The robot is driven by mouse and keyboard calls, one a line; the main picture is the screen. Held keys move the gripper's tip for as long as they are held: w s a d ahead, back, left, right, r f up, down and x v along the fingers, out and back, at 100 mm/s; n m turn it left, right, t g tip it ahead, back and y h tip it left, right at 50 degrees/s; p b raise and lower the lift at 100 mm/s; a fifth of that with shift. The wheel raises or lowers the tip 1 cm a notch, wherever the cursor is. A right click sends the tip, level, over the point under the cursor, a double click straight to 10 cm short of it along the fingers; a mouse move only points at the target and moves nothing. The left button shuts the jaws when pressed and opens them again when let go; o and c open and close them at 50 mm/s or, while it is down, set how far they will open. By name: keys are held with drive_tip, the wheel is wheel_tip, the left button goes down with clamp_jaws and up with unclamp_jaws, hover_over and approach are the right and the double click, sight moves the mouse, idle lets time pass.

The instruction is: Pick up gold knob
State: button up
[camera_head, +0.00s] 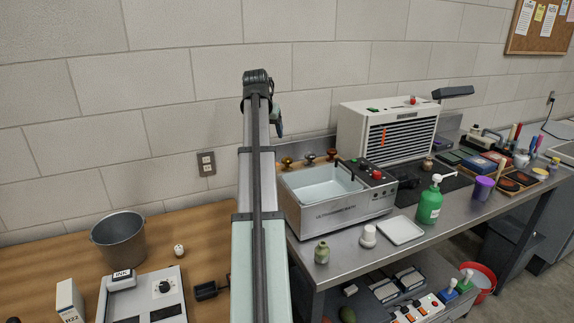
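A small gold knob (286,161) stands at the back left of the metal bench, behind the ultrasonic bath. My arm rises through the middle of the head view, just left of the gold knob. A small dark, bluish end part, which seems to be my gripper (279,129), shows beyond the arm, above the gold knob and apart from it. The arm hides most of it, and its fingers cannot be made out.
The ultrasonic bath (336,212) stands in front of the knobs, with a white louvred unit (388,135) to their right. A green pump bottle (429,203), white tray (400,231) and small jar (321,253) stand nearer. A metal bucket (118,243) is on the wooden table.

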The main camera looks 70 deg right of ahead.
drive_tip(key=y, duration=0.1)
approach(286, 159)
wheel_tip(286, 159, up, 2)
drive_tip(key=shift+a+x, duration=0.2)
drive_tip(key=shift+x, duration=3.1)
drive_tip(key=shift+a+x, duration=0.15)
drive_tip(key=shift+x, duration=3.1)
drive_tip(key=shift+s+f, duration=0.1)
drive_tip(key=shift+f, duration=0.1)
drive_tip(key=shift+c, duration=0.5)
drive_tip(key=c, duration=1.1)
